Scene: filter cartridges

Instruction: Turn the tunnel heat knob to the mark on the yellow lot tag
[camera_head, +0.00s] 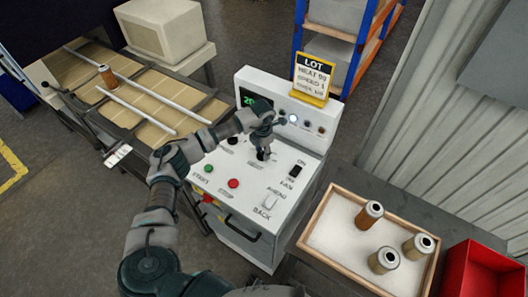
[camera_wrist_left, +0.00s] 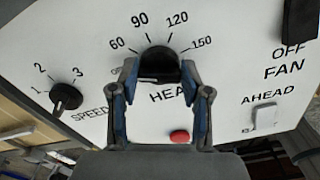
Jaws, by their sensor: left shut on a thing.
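The black heat knob (camera_wrist_left: 158,62) sits on the white control panel (camera_head: 222,165), with a dial reading 60, 90, 120 and 150 around it in the left wrist view. My left gripper (camera_wrist_left: 160,76) is shut on the knob, one finger on each side. In the head view my left gripper (camera_head: 264,148) reaches down onto the panel and mostly hides the knob. Which mark the knob points to is not clear. The yellow lot tag (camera_head: 313,76) stands on the panel's back edge; its heat line looks like 90, in small blurred print. My right gripper is out of view.
A speed knob (camera_wrist_left: 66,97) is left of the heat knob. A red button (camera_head: 233,183), a green button (camera_head: 208,168) and fan and ahead/back switches share the panel. A conveyor (camera_head: 150,125) lies left; a tray (camera_head: 345,262) of cartridges and a red bin (camera_head: 484,270) stand right.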

